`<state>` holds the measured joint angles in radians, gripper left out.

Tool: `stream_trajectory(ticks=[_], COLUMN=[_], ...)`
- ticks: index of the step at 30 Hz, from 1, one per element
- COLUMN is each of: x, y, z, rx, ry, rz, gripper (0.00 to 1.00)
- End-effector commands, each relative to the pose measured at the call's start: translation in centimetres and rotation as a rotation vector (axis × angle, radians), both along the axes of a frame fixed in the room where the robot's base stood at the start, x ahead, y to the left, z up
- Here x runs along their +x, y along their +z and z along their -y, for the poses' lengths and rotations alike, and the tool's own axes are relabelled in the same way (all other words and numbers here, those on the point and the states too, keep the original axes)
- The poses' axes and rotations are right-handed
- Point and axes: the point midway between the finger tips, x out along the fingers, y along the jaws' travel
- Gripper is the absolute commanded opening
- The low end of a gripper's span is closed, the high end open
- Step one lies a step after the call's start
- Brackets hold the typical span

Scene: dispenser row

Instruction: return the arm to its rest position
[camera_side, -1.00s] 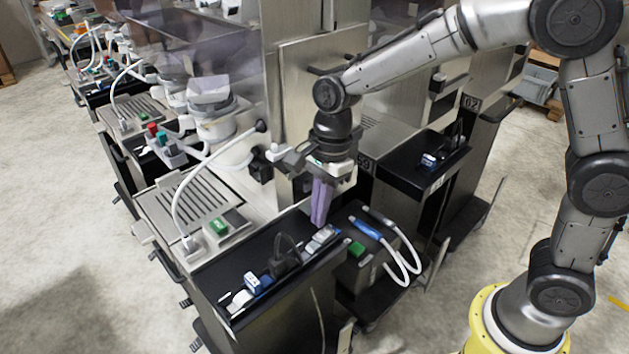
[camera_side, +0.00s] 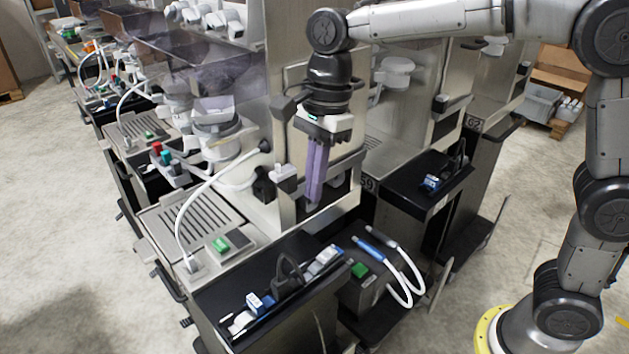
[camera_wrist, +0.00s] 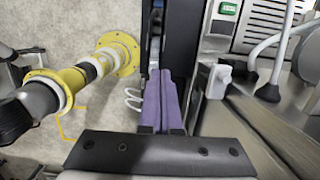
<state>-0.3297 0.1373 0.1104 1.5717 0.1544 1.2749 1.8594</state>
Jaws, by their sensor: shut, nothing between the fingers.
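My gripper (camera_side: 315,198) hangs from the raised arm in the side view, its purple fingers together and pointing down with nothing between them. It is above and behind the black tray (camera_side: 226,283) of the nearest station, in front of the steel panel as seen from the side camera. In the wrist view the purple fingers of my gripper (camera_wrist: 165,78) lie side by side. My arm's yellow base shows at the left there.
The black tray holds a blue-and-white item (camera_side: 262,303) and other small items. Blue and white hoses (camera_side: 396,262) loop beside it. A grated counter (camera_side: 200,222) with a white hose stands at left. A second black tray (camera_side: 412,186) is at right. Floor is open at far left.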

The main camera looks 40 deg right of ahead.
Motion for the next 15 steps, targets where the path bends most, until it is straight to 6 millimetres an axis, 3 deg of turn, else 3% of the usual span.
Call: stream_trajectory(ticks=[4,8,12,15], x=[0.1,-0.5,-4.0,-7.2], y=[0.3,3.0,5.6,6.4], z=[0.4,2.2,5.8,8.5], rx=[0.003,0.022,0.025,0.002], ry=[-0.010,-0.049,-0.083,-0.005], rz=[0.007,0.070,0.155,0.241], gripper=[0.00,0.00,0.00,0.00])
